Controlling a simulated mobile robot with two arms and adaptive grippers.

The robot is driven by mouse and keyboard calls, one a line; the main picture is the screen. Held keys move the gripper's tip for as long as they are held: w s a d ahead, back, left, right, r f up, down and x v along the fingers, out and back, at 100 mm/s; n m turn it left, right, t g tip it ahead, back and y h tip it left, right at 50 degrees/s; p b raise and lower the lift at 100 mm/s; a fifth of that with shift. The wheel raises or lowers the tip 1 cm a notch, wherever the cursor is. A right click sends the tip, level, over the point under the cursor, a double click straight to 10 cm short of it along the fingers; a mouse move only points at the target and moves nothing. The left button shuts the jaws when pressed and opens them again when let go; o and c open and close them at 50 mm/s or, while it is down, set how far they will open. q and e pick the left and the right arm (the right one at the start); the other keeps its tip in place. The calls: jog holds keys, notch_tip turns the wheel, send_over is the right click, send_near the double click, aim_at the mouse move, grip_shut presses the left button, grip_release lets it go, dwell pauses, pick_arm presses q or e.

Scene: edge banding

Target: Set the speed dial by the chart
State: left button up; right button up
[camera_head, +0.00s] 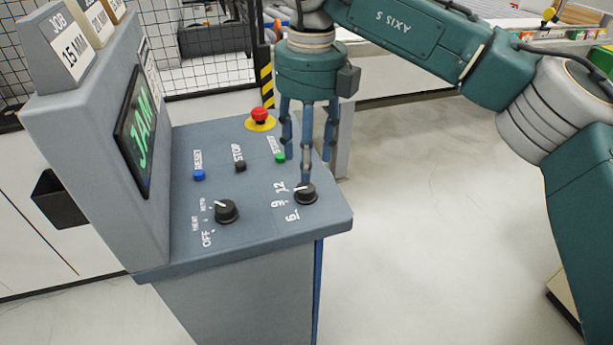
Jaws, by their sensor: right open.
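The speed dial (306,196) is a black knob at the right of the console top, with the marks 6, 9 and 12 on its left. Its white pointer line seems to face the 12, but it is small and partly covered. My right gripper (306,168) points down just above and behind this dial, with its fingers spread and nothing between them. I cannot tell whether a fingertip touches the dial. A white chart (149,75) is on the console upright beside the screen, too oblique to read. A job card (73,56) on top reads 15 MM. My left gripper is out of view.
The screen (138,132) shows JAM. A second knob (227,211) is marked OFF, HEAT and AUTO. Blue RESET (199,175), black STOP (240,166) and green (280,157) buttons and a red emergency button (260,115) stand nearby.

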aim_at(306, 187)
jog(key=f, duration=0.3)
jog(key=shift+w+f, duration=0.25)
jog(key=shift+f, duration=0.15)
notch_tip(306, 187, down, 3)
jog(key=shift+a+f+p, duration=0.1)
jog(key=shift+f+p, duration=0.1)
jog(key=shift+p, duration=0.3)
jog(key=shift+w+f, duration=0.1)
jog(key=c, duration=1.1)
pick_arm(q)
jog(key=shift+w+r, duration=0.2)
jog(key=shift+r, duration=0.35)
pick_arm(e)
jog(key=shift+c, duration=0.2)
